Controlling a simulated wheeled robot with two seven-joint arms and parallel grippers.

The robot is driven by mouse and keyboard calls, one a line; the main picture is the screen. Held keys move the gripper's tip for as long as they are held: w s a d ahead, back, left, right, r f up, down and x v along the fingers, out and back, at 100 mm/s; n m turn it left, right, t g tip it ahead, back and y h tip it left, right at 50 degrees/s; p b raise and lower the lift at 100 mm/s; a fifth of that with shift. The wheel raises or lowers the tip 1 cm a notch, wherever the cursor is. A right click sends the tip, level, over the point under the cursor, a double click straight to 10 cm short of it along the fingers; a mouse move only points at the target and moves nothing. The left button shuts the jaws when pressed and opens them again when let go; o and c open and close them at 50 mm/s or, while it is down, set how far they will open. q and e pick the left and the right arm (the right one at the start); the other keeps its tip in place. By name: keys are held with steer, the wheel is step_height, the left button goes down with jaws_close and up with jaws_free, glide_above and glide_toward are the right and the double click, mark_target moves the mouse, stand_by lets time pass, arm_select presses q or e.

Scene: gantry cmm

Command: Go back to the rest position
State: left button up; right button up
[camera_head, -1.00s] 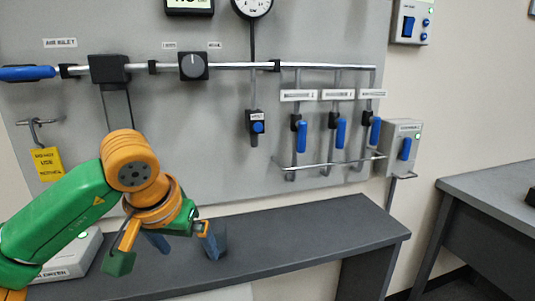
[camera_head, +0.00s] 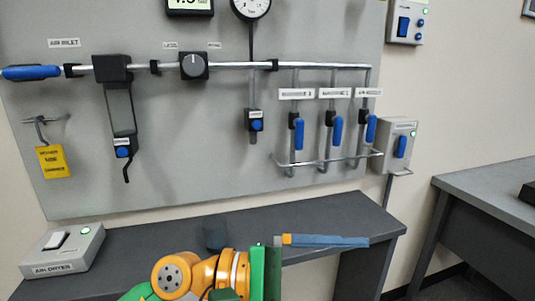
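My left arm, green and orange, shows at the bottom middle. Its gripper (camera_head: 322,270) points right, low in front of the bench. One finger, orange with a long blue-grey tip, lies level along the top edge of the green palm. No second finger lies against it, and the space just below it is empty, so the gripper looks open and holds nothing. The other finger is hidden or below the picture's edge. My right gripper is not in view.
The grey bench (camera_head: 325,213) carries an air dryer box (camera_head: 62,252) at left and a dark cup (camera_head: 214,237) close behind my arm. The wall panel (camera_head: 190,130) above has a pipe, a knob (camera_head: 194,66) and blue-handled valves (camera_head: 337,130). Another table (camera_head: 495,190) stands at right.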

arm_select(q)
steer(key=w+a+r+n+t, duration=0.2)
steer(key=w+a+n+t, duration=0.25)
steer(key=n+t, duration=0.7)
steer(key=w+a+r+n+t, duration=0.2)
steer(key=w+a+n+t, duration=0.4)
steer(key=n, duration=1.1)
steer(key=a+f+n+y, duration=0.6)
steer(key=f+n+y, duration=0.35)
steer(key=n, duration=0.25)
steer(key=a+f+n+y, duration=0.6)
steer(key=f+n+y, duration=0.2)
steer(key=f+n, duration=0.35)
steer(key=s+a+f+n+g+p, duration=0.2)
steer(key=s+f+g, duration=0.3)
steer(key=s+f, duration=0.7)
steer(key=s+a+f+n+g+p, duration=0.2)
steer(key=s+f+n+g, duration=0.3)
steer(key=s+f, duration=0.7)
steer(key=s+a+f+n+g+p, duration=0.2)
steer(key=s+f+g, duration=0.3)
steer(key=s+f, duration=0.7)
step_height(320, 180, down, 3)
steer(key=shift+r+n+p, duration=0.2)
steer(key=shift+n+p, duration=0.6)
steer(key=shift+p, duration=0.05)
